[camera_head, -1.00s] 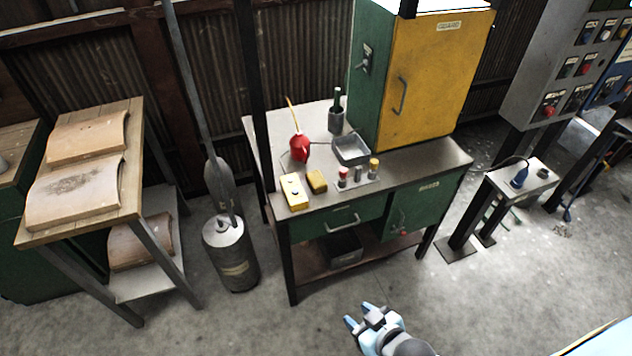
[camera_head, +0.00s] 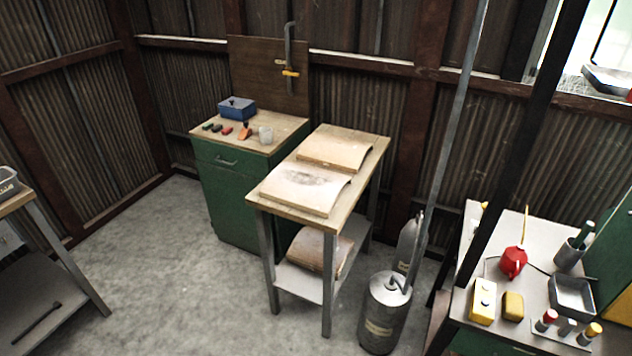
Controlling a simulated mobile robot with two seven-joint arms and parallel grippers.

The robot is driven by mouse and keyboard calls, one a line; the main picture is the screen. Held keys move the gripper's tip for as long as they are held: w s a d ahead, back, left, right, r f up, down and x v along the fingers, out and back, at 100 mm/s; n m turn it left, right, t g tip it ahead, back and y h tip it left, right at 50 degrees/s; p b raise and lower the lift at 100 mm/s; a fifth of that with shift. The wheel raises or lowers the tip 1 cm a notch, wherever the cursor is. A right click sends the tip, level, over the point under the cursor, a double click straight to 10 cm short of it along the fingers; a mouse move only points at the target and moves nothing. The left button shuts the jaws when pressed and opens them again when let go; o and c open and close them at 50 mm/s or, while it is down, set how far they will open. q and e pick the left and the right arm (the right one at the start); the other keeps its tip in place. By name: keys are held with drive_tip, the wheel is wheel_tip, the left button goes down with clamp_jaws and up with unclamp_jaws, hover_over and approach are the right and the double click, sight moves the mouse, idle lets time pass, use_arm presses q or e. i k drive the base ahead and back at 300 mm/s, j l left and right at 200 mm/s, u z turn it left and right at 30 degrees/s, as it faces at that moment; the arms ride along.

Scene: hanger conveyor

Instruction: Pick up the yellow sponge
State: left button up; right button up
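The yellow sponge (camera_head: 513,306) is a small plain yellow block at the lower right. It lies on the light top of the workbench (camera_head: 497,262), near its front edge. Just left of it, and close to it, lies a yellow box (camera_head: 483,301) with small round buttons on its top face. Neither of my grippers is in view.
A red oil can (camera_head: 513,262), a grey metal tray (camera_head: 571,296) and several small bottles stand around the sponge. A dark post (camera_head: 519,150) rises by the bench. A metal cylinder (camera_head: 386,315) and a wooden table (camera_head: 363,173) stand left.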

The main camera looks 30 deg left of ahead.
sight(512, 303)
drive_tip(key=i+j+z, duration=0.35)
drive_tip(key=i, duration=0.2)
drive_tip(key=i+j+z, duration=0.35)
drive_tip(key=i+j, duration=0.15)
drive_tip(key=i+j+z, duration=0.3)
drive_tip(key=j, duration=0.45)
drive_tip(key=i, duration=0.1)
